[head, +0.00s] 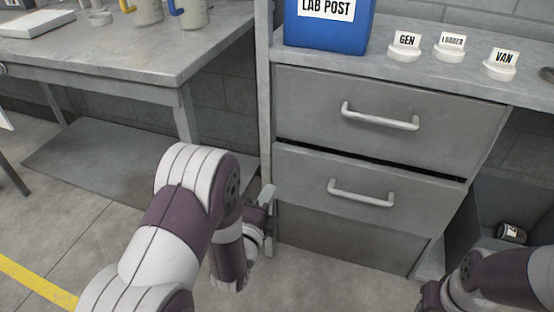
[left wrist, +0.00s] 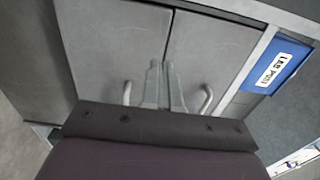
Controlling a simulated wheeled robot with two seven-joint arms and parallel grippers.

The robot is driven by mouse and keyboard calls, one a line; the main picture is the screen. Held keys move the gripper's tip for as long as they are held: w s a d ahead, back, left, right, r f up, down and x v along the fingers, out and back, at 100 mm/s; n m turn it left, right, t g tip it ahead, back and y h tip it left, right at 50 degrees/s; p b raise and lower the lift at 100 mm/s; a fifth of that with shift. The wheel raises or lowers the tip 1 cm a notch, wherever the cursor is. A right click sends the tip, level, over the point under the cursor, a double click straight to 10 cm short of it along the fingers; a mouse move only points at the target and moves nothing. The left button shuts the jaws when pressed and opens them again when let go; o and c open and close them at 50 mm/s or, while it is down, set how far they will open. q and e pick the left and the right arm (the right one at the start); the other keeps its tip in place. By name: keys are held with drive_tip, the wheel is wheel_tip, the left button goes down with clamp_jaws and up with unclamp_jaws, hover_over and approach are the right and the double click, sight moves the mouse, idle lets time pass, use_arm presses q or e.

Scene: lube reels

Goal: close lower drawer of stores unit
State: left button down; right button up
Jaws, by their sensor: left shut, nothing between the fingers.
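The stores unit has two grey drawers with bar handles in the head view. The lower drawer (head: 385,205) stands out slightly, with a dark gap along its top edge below the upper drawer (head: 440,105). Its handle (head: 361,192) is free. In the left wrist view the shut fingers (left wrist: 164,85) lie in front of the two drawer fronts, between the handles.
A blue LAB POST box (head: 328,28) and white GEN, LOADER and VAN holders (head: 450,50) stand on the unit's top. A workbench (head: 130,60) is at the left. A small can (head: 511,232) lies in the open space right of the drawers.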

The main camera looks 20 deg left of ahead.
sight(288, 153)
use_arm(q)
drive_tip(key=w+b, duration=0.3)
drive_tip(key=w, duration=0.8)
drive_tip(key=shift+w+f, duration=0.15)
drive_tip(key=shift+w, duration=0.5)
drive_tip(key=shift+w+b, duration=0.1)
drive_tip(key=shift+b, duration=0.2)
drive_tip(key=w, duration=0.3)
drive_tip(key=shift+w+b, duration=0.35)
drive_tip(key=shift+b, duration=0.05)
drive_tip(key=shift+r, duration=0.45)
drive_tip(key=shift+w, duration=0.1)
